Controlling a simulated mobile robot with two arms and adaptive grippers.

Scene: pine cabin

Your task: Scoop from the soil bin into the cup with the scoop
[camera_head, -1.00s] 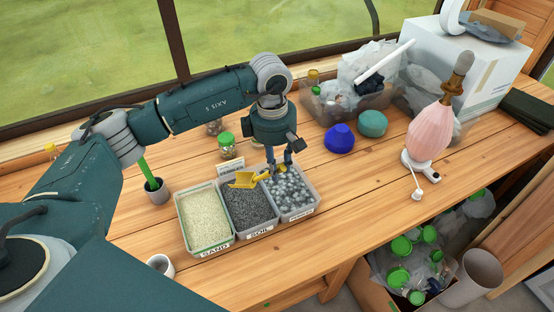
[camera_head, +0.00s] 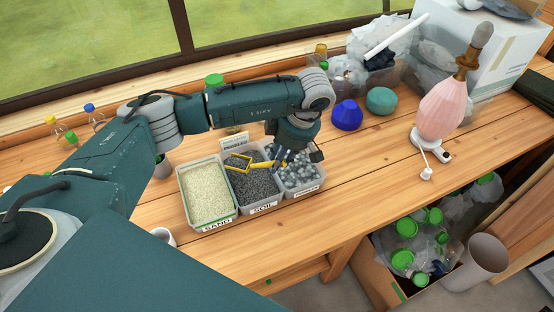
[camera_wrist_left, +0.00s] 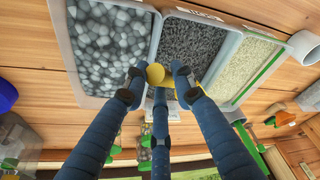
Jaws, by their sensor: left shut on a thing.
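The soil bin (camera_head: 264,208) stands in the middle of three joined bins, full of dark grains. My left gripper (camera_head: 280,162) is shut on the yellow scoop (camera_head: 238,163) by its handle. The scoop's head is over the back part of the soil; I cannot tell whether it touches the soil or holds any. In the left wrist view, the fingers (camera_wrist_left: 158,82) close around the yellow handle, and the scoop head (camera_wrist_left: 190,62) lies against the soil bin's picture area. A pale cup (camera_head: 163,237) stands left of the bins, partly hidden by my arm; it also shows in the wrist view (camera_wrist_left: 303,48).
The sand bin (camera_head: 221,228) is left of the soil and the pebble bin (camera_head: 306,192) right of it. The bench front is clear.

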